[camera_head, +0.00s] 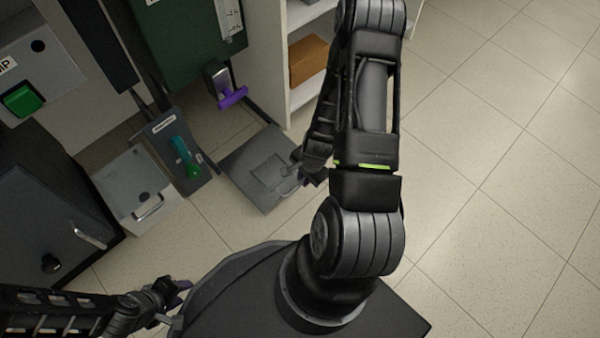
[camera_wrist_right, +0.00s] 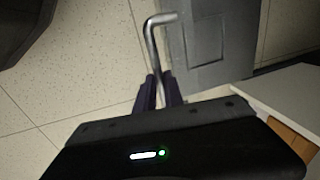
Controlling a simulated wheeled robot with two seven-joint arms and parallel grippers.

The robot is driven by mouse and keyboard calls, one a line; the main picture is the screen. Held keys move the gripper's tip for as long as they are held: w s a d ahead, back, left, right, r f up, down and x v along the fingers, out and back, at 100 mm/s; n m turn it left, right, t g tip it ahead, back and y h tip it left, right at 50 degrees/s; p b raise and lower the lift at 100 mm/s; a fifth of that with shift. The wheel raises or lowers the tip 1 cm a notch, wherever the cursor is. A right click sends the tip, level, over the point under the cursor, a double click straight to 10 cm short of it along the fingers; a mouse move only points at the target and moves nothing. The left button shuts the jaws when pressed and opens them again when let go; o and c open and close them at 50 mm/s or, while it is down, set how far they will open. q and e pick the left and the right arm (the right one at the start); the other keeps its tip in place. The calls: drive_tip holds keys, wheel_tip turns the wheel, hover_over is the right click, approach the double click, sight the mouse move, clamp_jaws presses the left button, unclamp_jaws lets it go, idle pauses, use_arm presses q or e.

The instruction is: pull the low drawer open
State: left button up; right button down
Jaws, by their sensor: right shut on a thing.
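The low grey drawer (camera_head: 250,178) lies near the floor, in front of the white shelf unit; I take this flat grey piece to be the drawer. It also shows in the right wrist view (camera_wrist_right: 208,40). A bent metal bar handle (camera_wrist_right: 152,40) stands beside it. My right gripper (camera_wrist_right: 160,88) is shut on the lower part of this bar; in the head view the right gripper (camera_head: 312,176) is at the drawer's right edge, partly hidden by my arm. How far the drawer is out I cannot tell. My left gripper (camera_head: 182,302) is open and empty at the lower left, apart from everything.
A brown box (camera_head: 308,60) sits on the white shelf (camera_head: 268,50). The right-hand floor is clear.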

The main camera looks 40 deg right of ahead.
drive_tip(key=c, duration=1.5)
unclamp_jaws()
drive_tip(key=shift+o, duration=0.2)
wheel_tip(320, 180, up, 8)
drive_tip(key=s+p, duration=0.1)
drive_tip(key=p, duration=0.2)
drive_tip(key=shift+s+f+p, duration=0.2)
drive_tip(key=shift+s+p, duration=0.05)
drive_tip(key=shift+p, duration=0.05)
